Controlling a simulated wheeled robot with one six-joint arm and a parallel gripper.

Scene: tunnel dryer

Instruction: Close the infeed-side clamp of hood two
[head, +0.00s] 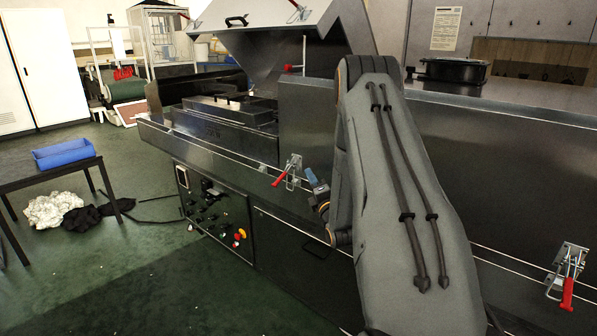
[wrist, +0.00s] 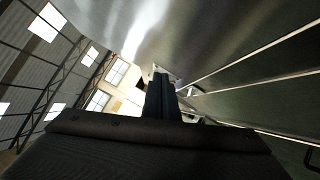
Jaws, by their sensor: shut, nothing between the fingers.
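A toggle clamp (head: 290,170) with a red handle sits on the front face of the dryer, left of my arm in the head view. Its handle slants down and left, out from the face. My gripper (head: 311,177) is just right of this clamp, apart from it as far as I can tell, shut and empty. Its closed fingers (wrist: 160,98) also show in the wrist view, with a small pale fitting just beyond them, too small to make out. A second red-handled clamp (head: 568,272) is at the far right, its handle hanging down. Which hood is hood two is not marked.
A raised hood (head: 270,45) stands open over the dryer at the upper left. A control panel (head: 213,212) with knobs is below on the front. A black table (head: 60,173) with a blue tray (head: 63,154) stands at the left. The green floor between is mostly clear.

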